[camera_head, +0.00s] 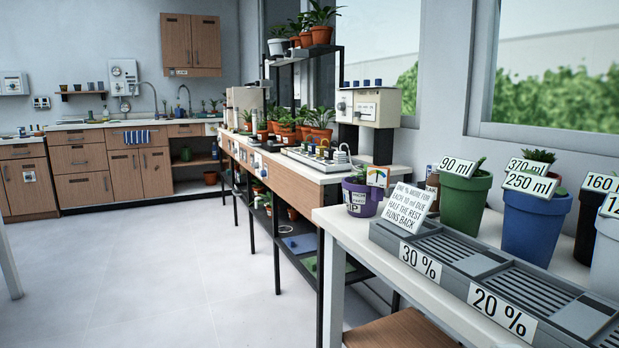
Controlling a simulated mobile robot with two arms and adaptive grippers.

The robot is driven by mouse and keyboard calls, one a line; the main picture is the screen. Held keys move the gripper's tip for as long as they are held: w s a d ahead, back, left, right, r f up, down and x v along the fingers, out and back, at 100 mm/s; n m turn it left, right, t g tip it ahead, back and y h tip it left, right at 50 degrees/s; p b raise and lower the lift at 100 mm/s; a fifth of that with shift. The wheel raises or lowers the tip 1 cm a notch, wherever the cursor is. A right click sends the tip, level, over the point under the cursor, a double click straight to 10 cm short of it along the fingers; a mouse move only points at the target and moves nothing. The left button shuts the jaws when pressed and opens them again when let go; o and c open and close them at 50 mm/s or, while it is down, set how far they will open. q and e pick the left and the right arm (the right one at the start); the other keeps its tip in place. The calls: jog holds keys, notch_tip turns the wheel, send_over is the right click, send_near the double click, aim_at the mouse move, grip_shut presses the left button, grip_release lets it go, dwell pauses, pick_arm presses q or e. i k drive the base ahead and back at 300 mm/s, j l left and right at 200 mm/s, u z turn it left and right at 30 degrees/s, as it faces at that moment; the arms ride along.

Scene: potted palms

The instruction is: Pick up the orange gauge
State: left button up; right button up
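I cannot make out an orange gauge for certain. A small white card with orange and green marks (377,177) stands at the purple pot (361,197) on the near white table (345,222); it is too small to tell what it is. Several orange-brown pots (320,135) stand on the long bench behind. Neither of my grippers shows in the head view.
A grey slatted tray (450,245) labelled 30 % and 20 % lies along the near table. A green pot (463,203), a blue pot (533,225) and other labelled pots stand behind it. Open grey floor (150,270) lies at the left.

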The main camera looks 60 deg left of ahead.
aim_at(377, 177)
jog(key=u, duration=1.65)
jog(key=i+j+z, duration=0.1)
jog(key=z, duration=0.35)
jog(key=j+z, duration=0.2)
jog(key=z, duration=0.25)
jog(key=i+j+z, duration=0.1)
jog(key=z, duration=0.35)
jog(key=j+z, duration=0.15)
jog(key=j, duration=0.4)
jog(key=j+z, duration=0.2)
jog(key=j, duration=0.4)
jog(key=j+z, duration=0.15)
jog(key=j, duration=0.4)
jog(key=k+j+z, duration=0.15)
jog(key=j, duration=0.4)
jog(key=k+j+z, duration=0.15)
jog(key=j, duration=0.4)
jog(key=k+j, duration=0.1)
jog(key=j, duration=0.7)
jog(key=k+j, duration=0.15)
jog(key=j, duration=0.7)
jog(key=k+z, duration=0.05)
